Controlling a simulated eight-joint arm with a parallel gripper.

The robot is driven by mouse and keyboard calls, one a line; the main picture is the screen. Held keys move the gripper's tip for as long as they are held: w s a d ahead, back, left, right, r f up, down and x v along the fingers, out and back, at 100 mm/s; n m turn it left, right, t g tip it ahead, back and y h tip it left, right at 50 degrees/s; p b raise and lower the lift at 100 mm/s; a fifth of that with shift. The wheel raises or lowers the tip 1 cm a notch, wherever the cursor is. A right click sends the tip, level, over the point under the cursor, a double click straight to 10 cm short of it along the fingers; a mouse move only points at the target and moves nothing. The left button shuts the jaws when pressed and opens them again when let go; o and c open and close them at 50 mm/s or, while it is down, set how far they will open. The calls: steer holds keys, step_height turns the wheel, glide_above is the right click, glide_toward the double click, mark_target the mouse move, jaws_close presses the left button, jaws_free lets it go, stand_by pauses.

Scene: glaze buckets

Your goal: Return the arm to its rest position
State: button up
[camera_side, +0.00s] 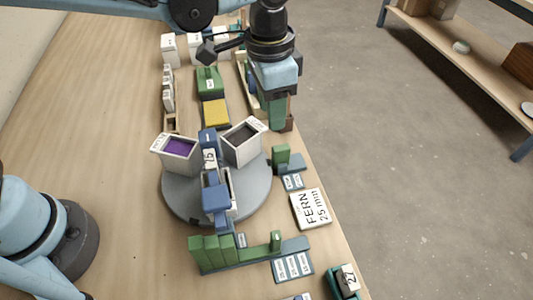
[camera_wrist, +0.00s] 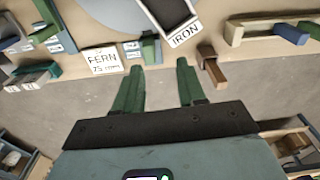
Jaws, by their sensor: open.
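My gripper (camera_side: 278,118) is above the right edge of the table, behind the turntable in the side view. In the wrist view my gripper (camera_wrist: 159,66) has its two green fingers apart with nothing held between them. The fingers point toward the table edge, and grey floor shows between them. The side view shows the fingers nearly in line, so their gap is hidden there. A brown block (camera_side: 289,122) shows close beside the fingertips; whether they touch it I cannot tell. It also shows in the wrist view (camera_wrist: 211,70), right of the fingers.
A grey turntable (camera_side: 180,203) carries a bucket with purple inside (camera_side: 180,148), a dark-inside bucket (camera_side: 242,143) and blue parts. A FERN card (camera_side: 311,208) and green-and-blue racks (camera_side: 205,255) lie nearer. A yellow block (camera_side: 215,112) is behind. Open floor and a shelf (camera_side: 470,60) lie right.

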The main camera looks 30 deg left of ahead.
steer(key=s+a+n+t, duration=0.3)
steer(key=s+a+n, duration=0.1)
steer(key=a, duration=0.7)
steer(key=s+a+r+n+t, duration=0.1)
steer(key=s+a+n+t, duration=0.2)
steer(key=a, duration=0.9)
steer(key=shift+s+r+n+t, duration=0.2)
steer(key=shift+s+n+t, duration=0.1)
steer(key=shift+s+n, duration=0.3)
steer(key=shift+w, duration=0.15)
steer(key=shift+c, duration=0.4)
